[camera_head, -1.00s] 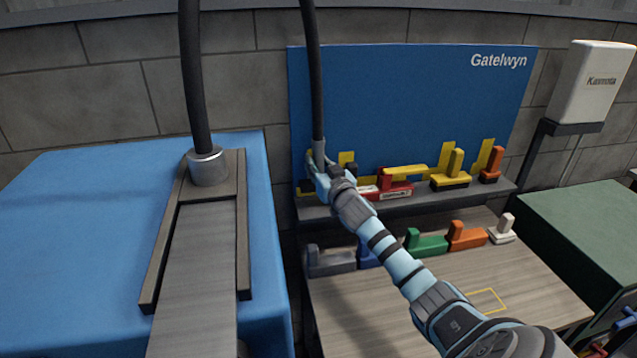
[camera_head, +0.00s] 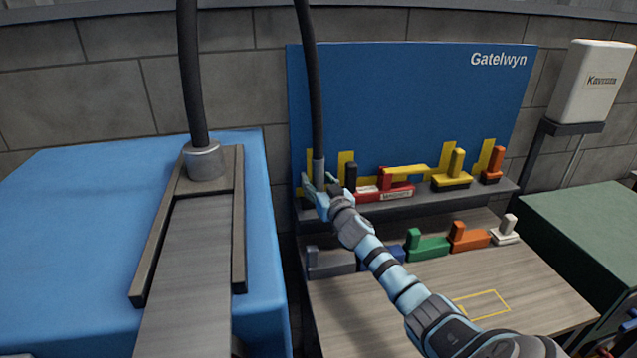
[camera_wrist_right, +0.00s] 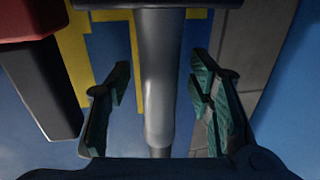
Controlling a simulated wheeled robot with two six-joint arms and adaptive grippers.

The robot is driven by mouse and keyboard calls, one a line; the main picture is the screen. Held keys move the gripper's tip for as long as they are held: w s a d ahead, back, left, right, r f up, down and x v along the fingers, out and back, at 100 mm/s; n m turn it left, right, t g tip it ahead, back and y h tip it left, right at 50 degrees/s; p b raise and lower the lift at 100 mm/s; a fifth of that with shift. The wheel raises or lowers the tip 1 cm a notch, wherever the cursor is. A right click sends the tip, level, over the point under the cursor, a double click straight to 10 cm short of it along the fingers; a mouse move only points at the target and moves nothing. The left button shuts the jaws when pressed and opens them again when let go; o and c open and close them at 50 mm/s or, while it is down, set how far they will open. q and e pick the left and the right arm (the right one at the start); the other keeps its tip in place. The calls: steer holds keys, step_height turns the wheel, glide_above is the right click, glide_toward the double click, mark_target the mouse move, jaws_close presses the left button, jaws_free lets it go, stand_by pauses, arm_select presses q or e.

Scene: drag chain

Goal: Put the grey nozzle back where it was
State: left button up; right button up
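The grey nozzle (camera_head: 318,172) hangs upright on the end of a black hose, in front of the blue board at the left end of the shelf. Its lower end is hidden by my gripper in the head view. My right gripper (camera_head: 318,190) is at the nozzle. In the right wrist view the nozzle (camera_wrist_right: 160,75) runs between the two fingers of the gripper (camera_wrist_right: 158,112), with a gap on each side, so the gripper is open around it. I cannot tell whether the nozzle is fully seated. My left gripper is not in view.
A black upright piece (camera_head: 351,175) stands close to the right of the nozzle. Red, yellow and orange pieces share the shelf (camera_head: 420,199). Several coloured blocks line the wooden bench (camera_head: 400,300) below. A blue box (camera_head: 80,230) with a grey track stands at left.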

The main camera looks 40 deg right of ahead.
mark_target(320, 187)
steer(key=shift+r, duration=0.1)
steer(key=shift+s+a, duration=0.1)
steer(key=shift+s, duration=0.15)
steer(key=v, duration=0.2)
steer(key=b+v, duration=0.1)
steer(key=f+b+v, duration=0.1)
steer(key=v, duration=0.1)
steer(key=shift+s+a, duration=0.15)
steer(key=shift+s, duration=0.15)
steer(key=v, duration=0.8)
steer(key=shift+r, duration=0.45)
steer(key=shift+s, duration=0.15)
